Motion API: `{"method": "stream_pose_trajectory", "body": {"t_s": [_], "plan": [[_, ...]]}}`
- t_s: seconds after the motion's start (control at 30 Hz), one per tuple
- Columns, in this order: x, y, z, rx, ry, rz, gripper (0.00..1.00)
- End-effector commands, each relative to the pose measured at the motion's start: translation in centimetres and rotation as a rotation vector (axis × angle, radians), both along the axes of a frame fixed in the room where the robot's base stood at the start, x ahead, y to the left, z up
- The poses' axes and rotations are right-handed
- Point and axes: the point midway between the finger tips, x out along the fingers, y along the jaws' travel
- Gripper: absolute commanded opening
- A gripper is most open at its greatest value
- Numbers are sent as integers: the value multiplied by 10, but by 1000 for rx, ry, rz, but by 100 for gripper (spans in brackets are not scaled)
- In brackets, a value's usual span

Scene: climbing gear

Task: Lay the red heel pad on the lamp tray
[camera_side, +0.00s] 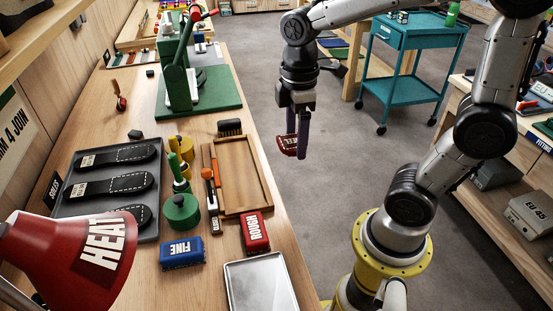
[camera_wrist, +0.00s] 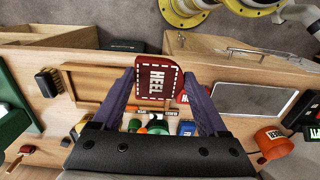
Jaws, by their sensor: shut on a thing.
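The red heel pad (camera_side: 288,146) is a small dark-red piece with a white stitched edge, marked HEEL in the wrist view (camera_wrist: 155,83). My gripper (camera_side: 299,137) is shut on it, and the two purple fingers show on either side of it in the wrist view (camera_wrist: 163,88). It is held in the air, off the bench's right edge in the side view. A shallow silver tray (camera_side: 260,284), the likely lamp tray, lies on the bench's near end, bare. It also shows at right in the wrist view (camera_wrist: 262,100). The red HEAT lamp (camera_side: 75,255) stands left of it.
Red ROUGH (camera_side: 255,232) and blue FINE (camera_side: 182,253) blocks lie just behind the silver tray. A wooden tray (camera_side: 235,177), green pot (camera_side: 181,211) and dark tray of soles (camera_side: 147,230) lie farther back. A green press (camera_side: 180,80) stands behind them.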

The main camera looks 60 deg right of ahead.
Motion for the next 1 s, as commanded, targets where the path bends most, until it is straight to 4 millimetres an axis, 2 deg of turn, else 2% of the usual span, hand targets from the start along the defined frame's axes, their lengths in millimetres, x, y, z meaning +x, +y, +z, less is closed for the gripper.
{"method": "stream_pose_trajectory", "body": {"t_s": [0.2,0.4,0.67,1.0], "plan": [[-5,0,2,1,1,34,21],[-15,3,-2,0,0,200,21],[-44,44,-5,0,-1,633,21],[-98,99,-5,0,-1,1206,21]]}}
